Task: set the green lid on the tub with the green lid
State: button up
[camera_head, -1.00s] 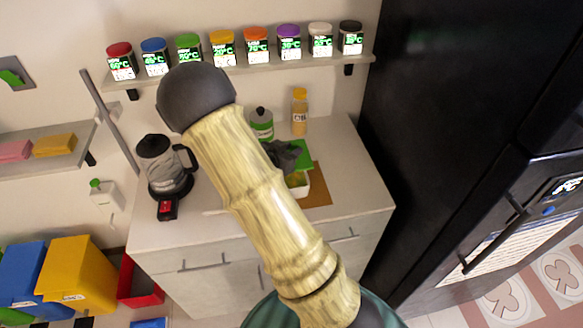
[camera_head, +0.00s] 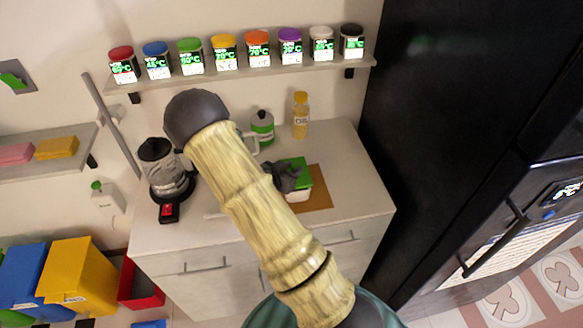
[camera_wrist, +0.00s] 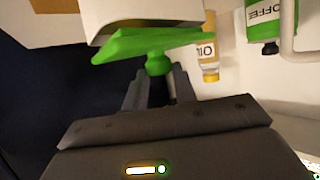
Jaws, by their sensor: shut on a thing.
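The green lid (camera_head: 302,168) lies over the white tub (camera_head: 300,194) on the counter and covers most of its opening. In the wrist view the lid (camera_wrist: 150,44) is against or very near the tub's rim (camera_wrist: 135,18) and looks a little tilted to it; I cannot tell whether it is seated all round. My gripper (camera_head: 290,178) is at the lid's top, and in the wrist view its fingers (camera_wrist: 155,82) are shut on the lid's round green knob (camera_wrist: 158,62). My gripper hides part of the lid and tub in the head view.
The tub stands on a brown board (camera_head: 321,192). Behind are an oil bottle (camera_head: 300,115) and a green-labelled coffee container (camera_head: 263,128). A kettle (camera_head: 165,170) stands left, a dark fridge (camera_head: 450,130) right. A shelf (camera_head: 240,72) of several jars hangs above.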

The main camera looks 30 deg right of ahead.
jog(key=shift+s+r, duration=0.1)
jog(key=shift+f+b, duration=0.35)
jog(key=shift+f, duration=0.1)
jog(key=shift+f, duration=0.2)
jog(key=o, duration=1)
jog(key=shift+c, duration=0.2)
jog(key=shift+r, duration=0.1)
jog(key=shift+a+r+p, duration=0.1)
jog(key=shift+r+p, duration=0.4)
jog(key=shift+r, duration=0.2)
jog(key=b+v, duration=0.2)
jog(key=v, duration=0.9)
jog(key=shift+s+a, duration=0.3)
jog(key=shift+s, duration=0.05)
jog(key=shift+w, duration=0.15)
